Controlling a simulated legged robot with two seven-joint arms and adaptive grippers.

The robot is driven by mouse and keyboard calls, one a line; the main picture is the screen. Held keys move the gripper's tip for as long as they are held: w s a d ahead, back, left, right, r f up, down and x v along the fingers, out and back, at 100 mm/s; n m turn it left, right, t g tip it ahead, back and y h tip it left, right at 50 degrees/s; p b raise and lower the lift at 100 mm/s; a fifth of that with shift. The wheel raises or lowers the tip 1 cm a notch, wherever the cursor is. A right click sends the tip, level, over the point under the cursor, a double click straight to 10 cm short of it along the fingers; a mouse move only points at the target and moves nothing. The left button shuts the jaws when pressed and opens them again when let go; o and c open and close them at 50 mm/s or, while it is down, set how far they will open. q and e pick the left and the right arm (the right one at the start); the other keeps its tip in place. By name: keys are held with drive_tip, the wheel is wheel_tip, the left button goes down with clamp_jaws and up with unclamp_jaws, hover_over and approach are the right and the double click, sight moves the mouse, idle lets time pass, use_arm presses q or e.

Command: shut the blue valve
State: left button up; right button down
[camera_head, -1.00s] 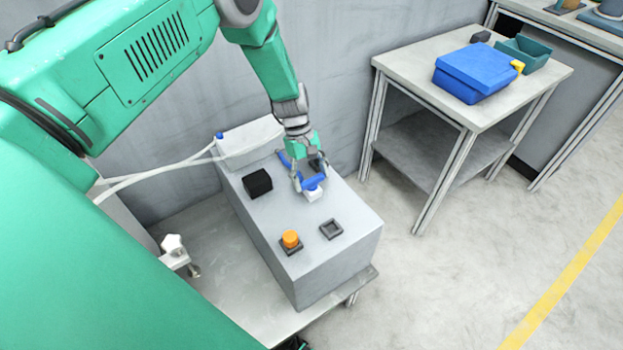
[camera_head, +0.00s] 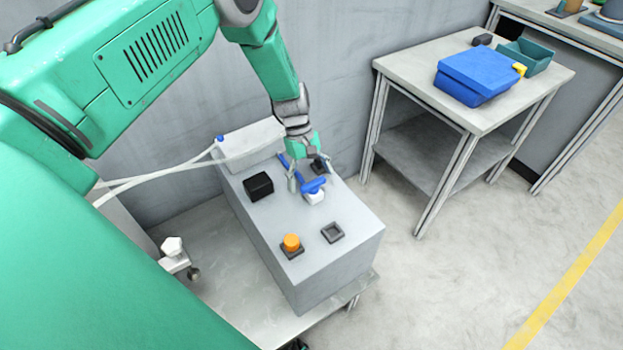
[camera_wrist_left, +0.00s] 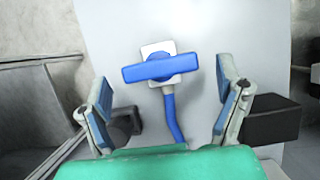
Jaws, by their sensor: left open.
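The blue valve (camera_head: 314,186) sits on a white square base on top of a grey box (camera_head: 341,257). In the left wrist view the valve's bar handle (camera_wrist_left: 161,67) lies nearly level across the picture, slightly tilted, with a blue hose or pipe (camera_wrist_left: 171,118) running from it toward me. My left gripper (camera_head: 308,181) is just above and behind the valve. In the left wrist view its two blue-padded fingers (camera_wrist_left: 166,92) are wide apart, with the pipe between them and the handle just beyond the tips. It holds nothing. My right gripper is not in view.
The box top also carries a black block (camera_head: 258,186), an orange button (camera_head: 291,242) and a dark square frame (camera_head: 332,232). White hoses (camera_head: 160,173) run to the box from the left. A side table (camera_head: 545,75) with a blue case (camera_head: 478,76) stands at the right.

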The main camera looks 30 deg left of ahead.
use_arm(q)
drive_tip(key=v, duration=1.1)
drive_tip(key=shift+w, duration=0.15)
drive_tip(key=shift+a, duration=0.1)
